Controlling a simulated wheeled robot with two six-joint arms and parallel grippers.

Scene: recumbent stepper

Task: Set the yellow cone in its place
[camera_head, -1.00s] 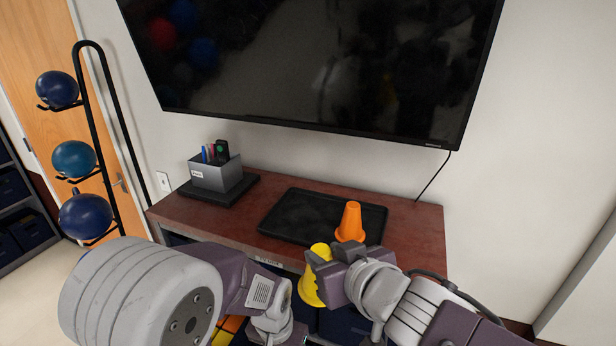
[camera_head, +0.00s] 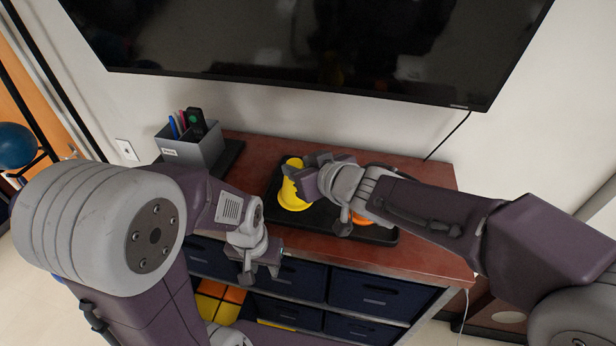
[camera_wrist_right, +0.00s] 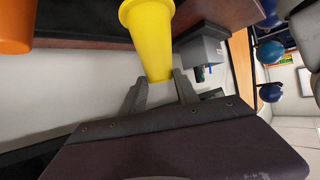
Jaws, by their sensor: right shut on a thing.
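The yellow cone (camera_head: 291,196) is roughly upright at the left part of the black tray (camera_head: 270,206), base down. Whether its base touches the tray I cannot tell. My right gripper (camera_head: 303,176) is shut on the cone's narrow top. The right wrist view also shows the yellow cone (camera_wrist_right: 150,38) between the fingertips (camera_wrist_right: 158,84). The orange cone (camera_head: 360,218) stands on the tray to the right, mostly hidden by my right arm; its edge shows in the right wrist view (camera_wrist_right: 14,24). My left gripper (camera_head: 260,274) is empty and looks open, in front of the shelf.
A grey pen box (camera_head: 186,150) stands at the back left of the brown tabletop (camera_head: 425,250). A large screen (camera_head: 300,45) hangs on the wall above. The tabletop right of the tray is clear.

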